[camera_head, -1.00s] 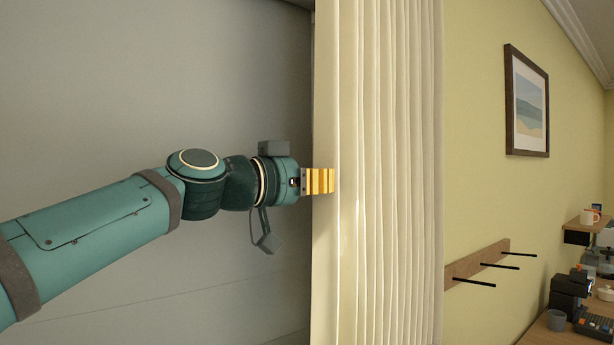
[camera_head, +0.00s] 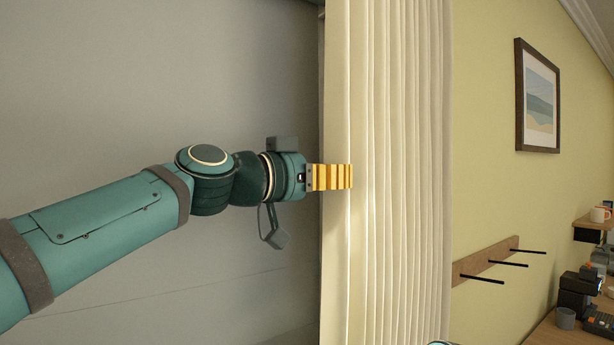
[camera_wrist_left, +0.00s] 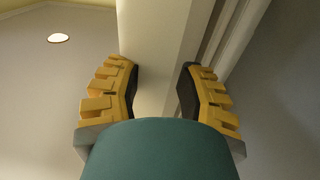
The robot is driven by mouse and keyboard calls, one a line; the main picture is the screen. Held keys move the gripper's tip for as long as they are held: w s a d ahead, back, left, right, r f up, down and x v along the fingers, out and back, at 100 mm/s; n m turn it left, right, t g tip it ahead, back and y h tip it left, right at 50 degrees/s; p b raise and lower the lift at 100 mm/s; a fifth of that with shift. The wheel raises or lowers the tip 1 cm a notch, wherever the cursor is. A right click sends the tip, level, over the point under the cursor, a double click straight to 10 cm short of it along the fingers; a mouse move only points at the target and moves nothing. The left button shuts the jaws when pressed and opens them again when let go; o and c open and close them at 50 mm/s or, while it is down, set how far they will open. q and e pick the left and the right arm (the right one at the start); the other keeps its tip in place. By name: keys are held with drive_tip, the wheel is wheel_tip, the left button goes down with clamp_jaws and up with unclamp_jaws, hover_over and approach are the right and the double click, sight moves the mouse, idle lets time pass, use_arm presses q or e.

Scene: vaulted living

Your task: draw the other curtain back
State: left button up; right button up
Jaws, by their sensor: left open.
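A cream pleated curtain (camera_head: 400,120) hangs in a bunch of tight folds between a grey surface and the yellow wall in the head view. My left gripper (camera_head: 350,177) reaches from the left, with its yellow fingers overlapping the curtain's left edge. In the left wrist view the jaws (camera_wrist_left: 160,88) are apart, and a pale upright band, apparently the curtain (camera_wrist_left: 155,45), shows beyond and between them. Contact with the cloth cannot be told. My right gripper is not in view.
A framed picture (camera_head: 537,97) and a wooden rail with black pegs (camera_head: 487,263) are on the yellow wall at right. A desk (camera_head: 547,335) with a grey cup (camera_head: 565,318) and dark devices stands at lower right. The grey surface (camera_head: 150,80) at left is bare.

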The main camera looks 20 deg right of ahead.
use_arm(q)
drive_tip(key=v, duration=1.1)
drive_tip(key=shift+a, duration=0.25)
drive_tip(key=shift+s, duration=0.1)
